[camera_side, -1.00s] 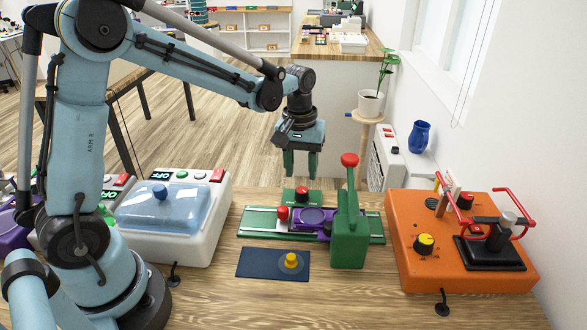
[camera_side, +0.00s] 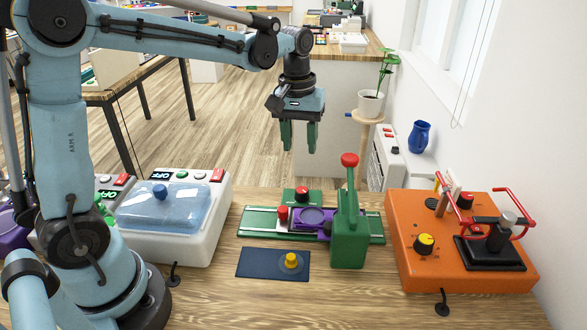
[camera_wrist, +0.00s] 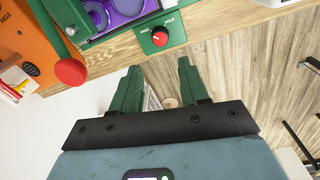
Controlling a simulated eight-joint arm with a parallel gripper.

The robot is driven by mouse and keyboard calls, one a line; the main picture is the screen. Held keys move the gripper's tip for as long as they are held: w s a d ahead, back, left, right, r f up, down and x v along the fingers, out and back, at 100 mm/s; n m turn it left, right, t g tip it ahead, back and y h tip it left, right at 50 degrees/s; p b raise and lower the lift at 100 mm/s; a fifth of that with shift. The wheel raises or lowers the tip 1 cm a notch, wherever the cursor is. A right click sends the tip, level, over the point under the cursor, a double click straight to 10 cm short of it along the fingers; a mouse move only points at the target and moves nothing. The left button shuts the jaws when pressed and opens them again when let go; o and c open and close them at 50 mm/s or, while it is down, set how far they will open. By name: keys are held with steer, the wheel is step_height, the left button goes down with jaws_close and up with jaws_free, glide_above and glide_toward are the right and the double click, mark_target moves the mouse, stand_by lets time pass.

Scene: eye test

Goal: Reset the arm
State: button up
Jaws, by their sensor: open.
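My gripper (camera_side: 298,137) hangs in the air above and behind the green rail device (camera_side: 260,225) in the side view. Its two green fingers point down, are spread apart and hold nothing. In the wrist view my gripper (camera_wrist: 160,88) shows the same open fingers, with wooden floor and the table edge beyond them. My light blue arm reaches in from the left, bent at the elbow.
A green block with a red-knobbed lever (camera_side: 349,161), an orange machine (camera_side: 408,262) and a white box with a clear blue lid (camera_side: 163,208) stand on the table. A yellow-knobbed peg (camera_side: 291,261) sits on a dark blue mat (camera_side: 255,265). A potted plant (camera_side: 371,103) stands behind.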

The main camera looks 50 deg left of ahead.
steer(key=s+d+m+t, duration=0.2)
steer(key=s+m+t, duration=0.4)
steer(key=s, duration=0.6)
steer(key=shift+s+d+m+t, duration=0.2)
steer(key=shift+s+m+t, duration=0.05)
steer(key=shift+m+t, duration=0.15)
steer(key=shift+f, duration=0.1)
